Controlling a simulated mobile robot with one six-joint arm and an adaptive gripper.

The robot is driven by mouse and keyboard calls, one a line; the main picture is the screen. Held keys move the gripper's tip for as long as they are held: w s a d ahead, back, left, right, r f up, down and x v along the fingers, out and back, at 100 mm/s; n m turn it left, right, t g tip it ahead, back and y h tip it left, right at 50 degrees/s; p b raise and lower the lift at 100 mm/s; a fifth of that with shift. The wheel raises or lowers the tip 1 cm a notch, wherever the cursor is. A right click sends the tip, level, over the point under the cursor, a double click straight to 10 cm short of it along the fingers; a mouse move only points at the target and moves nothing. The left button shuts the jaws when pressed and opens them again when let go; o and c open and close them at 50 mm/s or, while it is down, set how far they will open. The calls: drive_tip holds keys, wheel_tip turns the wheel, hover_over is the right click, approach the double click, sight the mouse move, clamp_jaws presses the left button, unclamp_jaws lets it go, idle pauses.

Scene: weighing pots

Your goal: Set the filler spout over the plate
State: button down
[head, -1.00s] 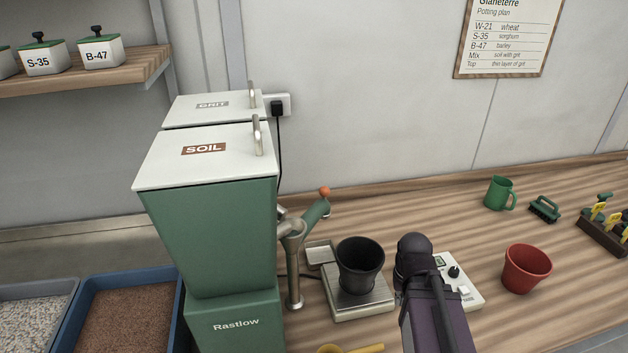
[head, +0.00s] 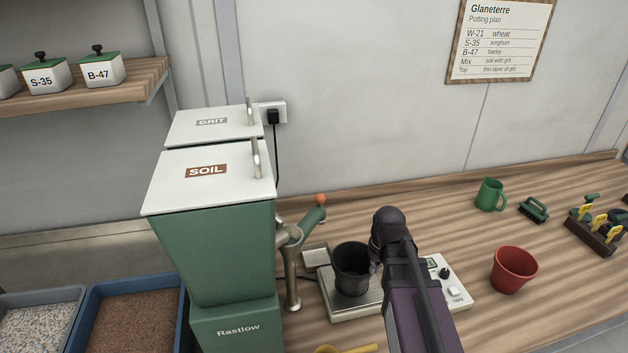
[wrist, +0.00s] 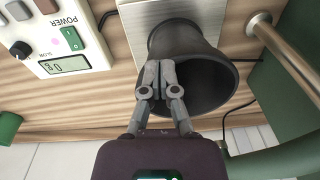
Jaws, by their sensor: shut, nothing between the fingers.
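The filler's spout is a green-and-grey arm with an orange knob (head: 319,200), on a metal post (head: 293,270) beside the green Rastlow machine (head: 232,240). The spout's mouth points toward the back left, and the end is partly hidden. The plate (head: 340,312) of the scale lies to the right of the post. A black pot (head: 350,272) stands upright on it; it also shows in the wrist view (wrist: 190,40). My gripper (wrist: 157,66) is shut and empty, its fingertips at the pot's rim. Whether they touch it I cannot tell. In the head view my arm hides the fingers.
The scale's control panel (head: 452,288) is right of my arm. A yellow scoop (head: 345,349) lies at the front.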

drive_tip(key=w+a+r+n+t+y+p, duration=0.1)
drive_tip(key=w+a+r+n+p, duration=0.7)
drive_tip(key=w+a+r+p, duration=1)
wheel_tip(320, 180, up, 4)
drive_tip(key=shift+w+a+f+t+y+p, duration=0.35)
drive_tip(key=shift+w+y, duration=0.35)
drive_tip(key=shift+w, duration=0.35)
drive_tip(key=shift+d+f, duration=0.1)
drive_tip(key=shift+f, duration=0.05)
wheel_tip(320, 180, down, 10)
drive_tip(key=b, duration=1)
drive_tip(key=shift+d, duration=0.25)
drive_tip(key=shift+s, duration=0.15)
